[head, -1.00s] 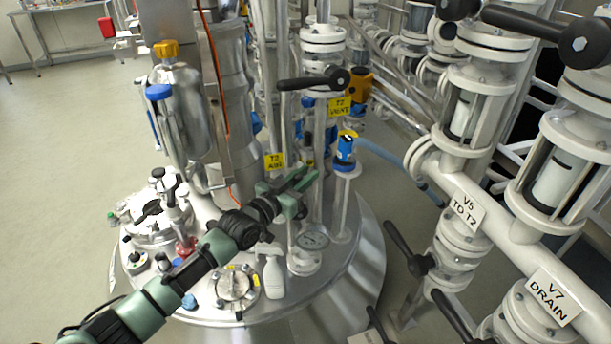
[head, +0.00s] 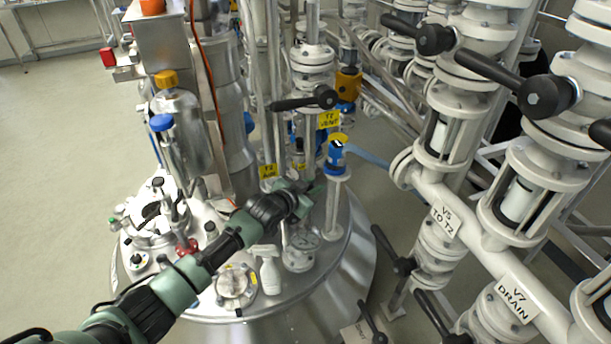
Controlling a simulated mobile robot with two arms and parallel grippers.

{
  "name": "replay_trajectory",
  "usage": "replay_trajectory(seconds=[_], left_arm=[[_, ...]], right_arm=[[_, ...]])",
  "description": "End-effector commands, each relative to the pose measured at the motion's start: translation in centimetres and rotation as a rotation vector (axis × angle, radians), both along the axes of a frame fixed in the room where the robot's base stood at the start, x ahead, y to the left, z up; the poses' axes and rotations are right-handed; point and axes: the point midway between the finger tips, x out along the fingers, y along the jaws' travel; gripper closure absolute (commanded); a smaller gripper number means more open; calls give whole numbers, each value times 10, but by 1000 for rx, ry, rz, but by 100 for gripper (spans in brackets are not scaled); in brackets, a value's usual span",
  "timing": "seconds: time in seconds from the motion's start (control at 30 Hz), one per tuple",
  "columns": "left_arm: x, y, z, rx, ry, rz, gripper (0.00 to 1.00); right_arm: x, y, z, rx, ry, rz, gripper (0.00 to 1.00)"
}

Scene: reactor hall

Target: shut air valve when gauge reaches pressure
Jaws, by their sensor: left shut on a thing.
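My left gripper (head: 306,194) reaches in over the steel tank lid, beside the upright pipes below the yellow T2 AIR tag (head: 268,171). It is shut on what appears to be the air valve's handle, which the gripper itself mostly hides. My right gripper does not show.
A blue-and-yellow fitting (head: 338,152) with a blue hose stands to the right. A black-handled vent valve (head: 308,100) is above. A white spray bottle (head: 268,270) stands on the lid (head: 330,262). White V5 and V7 pipework (head: 470,235) crowds the right.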

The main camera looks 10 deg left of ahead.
Motion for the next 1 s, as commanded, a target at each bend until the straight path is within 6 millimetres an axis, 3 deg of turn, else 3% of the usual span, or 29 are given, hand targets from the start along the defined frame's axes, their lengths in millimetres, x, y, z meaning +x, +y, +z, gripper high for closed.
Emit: replay_trajectory(seconds=[0.3, 0.97, 1.0], left_arm=[[7, -14, -13, 146, 96, -4, 100], [9, -17, -21, 192, 130, -6, 100], [9, -17, -21, 192, 130, -6, 68]], right_arm=[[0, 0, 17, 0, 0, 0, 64], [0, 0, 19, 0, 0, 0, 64], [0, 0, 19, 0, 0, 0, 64]])
